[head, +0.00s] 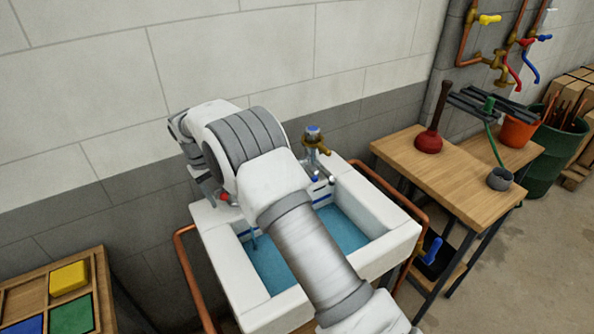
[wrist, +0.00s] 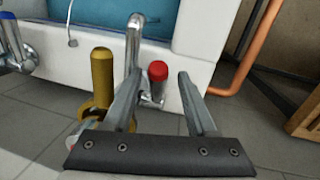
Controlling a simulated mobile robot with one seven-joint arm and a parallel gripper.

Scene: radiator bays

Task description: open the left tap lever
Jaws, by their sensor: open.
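The left tap, with a red cap (head: 224,197), is at the back left of the sink in the head view, partly hidden by my arm. In the wrist view its red cap (wrist: 158,71) sits on a chrome body, with a chrome spout (wrist: 135,38) beside it. My gripper (wrist: 157,84) is open and empty. The red cap appears between its two fingertips, and I see no contact. My own arm hides most of the gripper in the head view. I cannot tell the lever's exact angle.
A blue-marked tap (wrist: 14,45) is left in the wrist view. A brass fitting (wrist: 102,75) stands close beside one finger. The white sink (head: 400,242) holds blue water. A copper pipe (wrist: 250,52) runs beside it. A wooden bench (head: 465,180) stands right.

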